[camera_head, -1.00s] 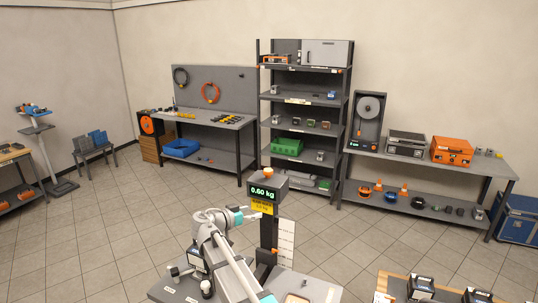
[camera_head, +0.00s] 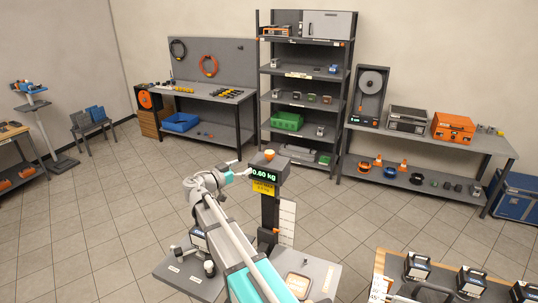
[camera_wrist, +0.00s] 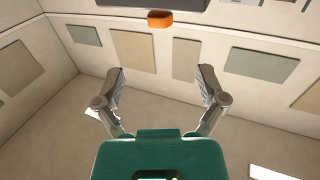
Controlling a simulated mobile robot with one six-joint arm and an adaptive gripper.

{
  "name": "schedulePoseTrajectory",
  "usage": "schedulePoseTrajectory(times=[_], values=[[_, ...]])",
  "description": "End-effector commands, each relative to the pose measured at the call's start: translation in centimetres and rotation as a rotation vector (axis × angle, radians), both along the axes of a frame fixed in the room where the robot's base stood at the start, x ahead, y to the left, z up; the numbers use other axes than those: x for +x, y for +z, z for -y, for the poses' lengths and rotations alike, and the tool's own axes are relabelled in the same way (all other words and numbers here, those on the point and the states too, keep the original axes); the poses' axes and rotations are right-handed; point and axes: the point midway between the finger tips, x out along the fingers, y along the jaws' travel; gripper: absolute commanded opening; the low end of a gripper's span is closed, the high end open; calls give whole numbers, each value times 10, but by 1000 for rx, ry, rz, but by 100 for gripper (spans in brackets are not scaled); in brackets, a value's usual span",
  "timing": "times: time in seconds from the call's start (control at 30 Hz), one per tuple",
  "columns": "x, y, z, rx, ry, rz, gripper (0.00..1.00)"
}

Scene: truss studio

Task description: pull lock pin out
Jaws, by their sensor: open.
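A dark post carries a display box (camera_head: 264,176) that reads 0.60 kg, with a yellow label below and an orange knob (camera_head: 270,154) on top. No part can be told for sure as the lock pin; the orange knob may be its handle. My gripper (camera_head: 239,169) is open and empty, just left of the display box, in the head view. In the wrist view its two fingers (camera_wrist: 162,88) are spread wide with nothing between them. An orange piece (camera_wrist: 160,19) under a dark bar shows beyond them, centred at the top.
A wooden table (camera_head: 393,265) with several dark boxes stands at the lower right. Shelving (camera_head: 305,85) and workbenches line the back wall. Tiled floor is open at left.

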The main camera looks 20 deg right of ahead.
Motion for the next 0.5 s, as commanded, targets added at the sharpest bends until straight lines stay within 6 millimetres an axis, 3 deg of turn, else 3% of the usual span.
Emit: schedulePoseTrajectory(times=[0.5], values=[[25, 0, 61, 1, -4, 0, 90]])
